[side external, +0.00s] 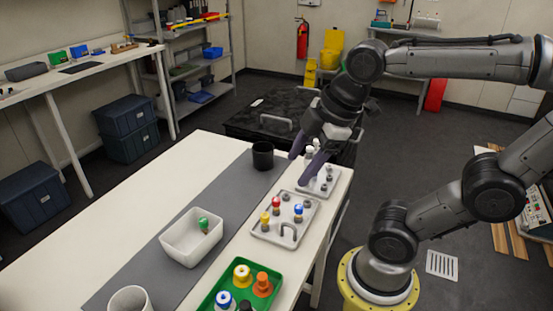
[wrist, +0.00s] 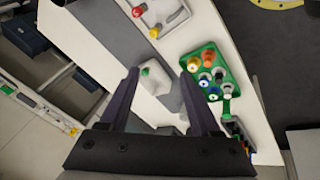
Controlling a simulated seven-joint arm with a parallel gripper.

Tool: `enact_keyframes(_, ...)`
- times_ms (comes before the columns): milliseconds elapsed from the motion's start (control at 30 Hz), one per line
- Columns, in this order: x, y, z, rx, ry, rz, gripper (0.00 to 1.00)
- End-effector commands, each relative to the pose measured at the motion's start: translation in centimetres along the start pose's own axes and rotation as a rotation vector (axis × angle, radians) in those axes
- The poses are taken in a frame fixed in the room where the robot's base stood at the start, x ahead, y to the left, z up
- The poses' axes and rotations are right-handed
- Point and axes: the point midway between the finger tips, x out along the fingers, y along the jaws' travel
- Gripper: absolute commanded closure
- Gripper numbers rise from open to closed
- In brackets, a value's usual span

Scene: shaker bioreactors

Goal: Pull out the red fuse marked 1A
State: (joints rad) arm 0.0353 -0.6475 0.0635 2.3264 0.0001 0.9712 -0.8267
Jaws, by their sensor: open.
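A red-topped piece (side external: 276,203), the likeliest red fuse, stands in a light grey panel (side external: 262,234) with a handle, beside yellow-topped (side external: 265,218) and blue-topped (side external: 298,209) pieces. Its 1A marking is too small to read. In the wrist view the red piece (wrist: 137,12) is at the top edge, near the yellow one (wrist: 153,32). My gripper (side external: 307,152) is open and empty, raised above the table beyond the panel. In the wrist view its dark fingers (wrist: 158,76) are apart, framing a white bin far below. It touches none of these pieces.
The white bin (side external: 178,246) holds a green-topped piece (side external: 204,225). A green tray (side external: 221,288) with several coloured pieces is at the front. A black cup (side external: 263,156) and a second grey panel (side external: 312,187) stand farther back; a white cup (side external: 130,301) is at front left. The grey mat has free room.

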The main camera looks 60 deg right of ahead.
Motion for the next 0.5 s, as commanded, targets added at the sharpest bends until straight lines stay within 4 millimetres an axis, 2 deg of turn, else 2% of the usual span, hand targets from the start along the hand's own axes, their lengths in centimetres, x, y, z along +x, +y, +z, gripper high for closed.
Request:
enact_keyframes(167,1.9,3.9,-1.0,-0.340,-0.087,-0.090,0.36)
enact_keyframes(300,5.0,7.6,-0.9,-0.554,-0.140,-0.211,0.36)
enact_keyframes(400,7.4,9.5,-0.1,-0.594,-0.163,-0.289,0.36)
enact_keyframes(500,9.3,10.6,1.0,-0.557,-0.184,-0.340,0.36)
